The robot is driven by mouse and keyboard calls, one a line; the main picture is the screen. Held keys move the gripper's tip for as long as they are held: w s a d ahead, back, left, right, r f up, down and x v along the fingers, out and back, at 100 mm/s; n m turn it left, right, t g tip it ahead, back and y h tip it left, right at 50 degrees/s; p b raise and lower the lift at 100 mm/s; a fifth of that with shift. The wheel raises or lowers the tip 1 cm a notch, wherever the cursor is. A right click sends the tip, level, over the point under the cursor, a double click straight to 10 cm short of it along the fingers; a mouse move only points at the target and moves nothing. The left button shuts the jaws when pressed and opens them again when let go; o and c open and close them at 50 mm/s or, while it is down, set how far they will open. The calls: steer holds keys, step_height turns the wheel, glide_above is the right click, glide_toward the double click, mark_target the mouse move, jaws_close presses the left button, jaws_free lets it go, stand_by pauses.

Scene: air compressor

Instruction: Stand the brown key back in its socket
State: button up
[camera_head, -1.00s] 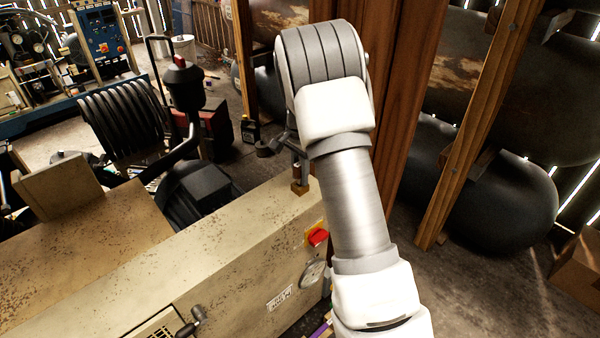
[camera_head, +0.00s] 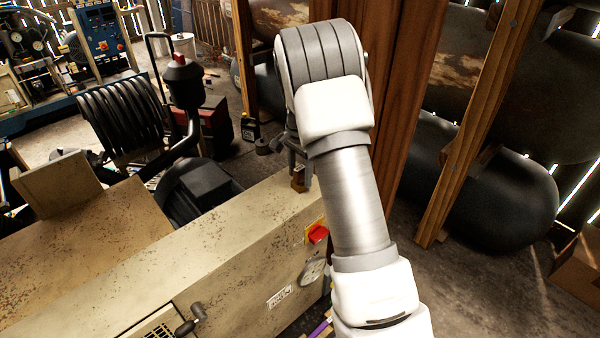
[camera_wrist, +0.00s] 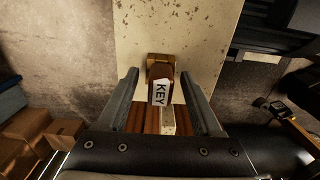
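The brown key (camera_wrist: 161,83) with a white label reading KEY is between my gripper's fingers in the wrist view. It is at a lighter brown block (camera_wrist: 159,58), apparently the socket, on the end of the cream cabinet's top. I cannot tell whether the key is seated in it. My gripper (camera_wrist: 159,75) is open, with a visible gap on both sides of the key. In the head view my gripper (camera_head: 294,153) is at the cabinet's far corner, with the small brown key and block (camera_head: 298,181) just below it, partly hidden by my arm.
The cream cabinet (camera_head: 215,240) has a red switch (camera_head: 318,234) and a gauge (camera_head: 312,270) on its end face. Wooden posts (camera_head: 400,100) and dark tanks (camera_head: 500,200) stand to the right. Cardboard boxes (camera_wrist: 35,130) show at the left in the wrist view.

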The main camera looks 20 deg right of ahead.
step_height(320, 180, up, 18)
steer(key=p, duration=0.1)
steer(key=shift+f, duration=0.25)
stand_by(0.6)
